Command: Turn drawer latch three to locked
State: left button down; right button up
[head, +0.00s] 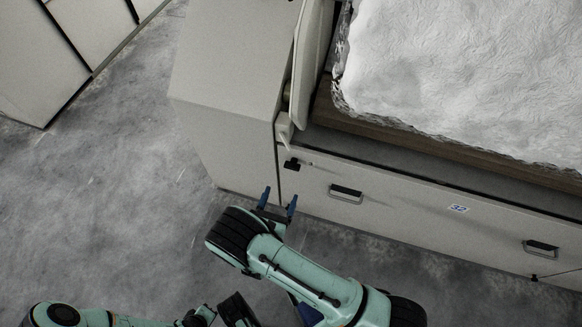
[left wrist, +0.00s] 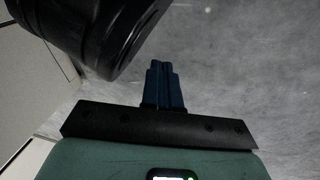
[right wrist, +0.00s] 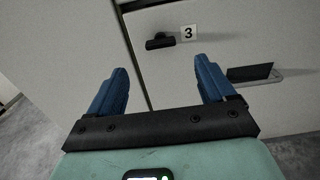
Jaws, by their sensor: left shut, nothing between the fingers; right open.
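The black latch (right wrist: 160,41) sits on the drawer front, left of a label with the number 3 (right wrist: 189,33). Its bar lies about level along the front in the right wrist view. In the head view the latch (head: 292,165) is near the drawer's left end. My right gripper (head: 280,196) is open just in front of and below the latch, not touching it. In the right wrist view its blue fingers (right wrist: 160,66) stand apart with the latch beyond and between them. My left gripper (left wrist: 163,64) is shut and empty over the floor.
A dark recessed drawer handle (head: 345,193) is right of the latch, also seen in the right wrist view (right wrist: 250,73). Grey floor (head: 110,190) at left is clear.

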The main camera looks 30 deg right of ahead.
aim_at(291, 169)
jog(key=b+x, duration=0.2)
jog(key=x, duration=0.8)
jog(key=shift+w+d, duration=0.25)
jog(key=shift+w, duration=0.05)
pick_arm(q)
jog(key=shift+g, duration=0.9)
jog(key=s+f, duration=0.2)
jog(key=s, duration=0.1)
jog(key=s+f, duration=0.1)
jog(key=shift+s+a+f, duration=0.2)
jog(key=shift+a, duration=0.1)
pick_arm(e)
jog(key=c, duration=1.1)
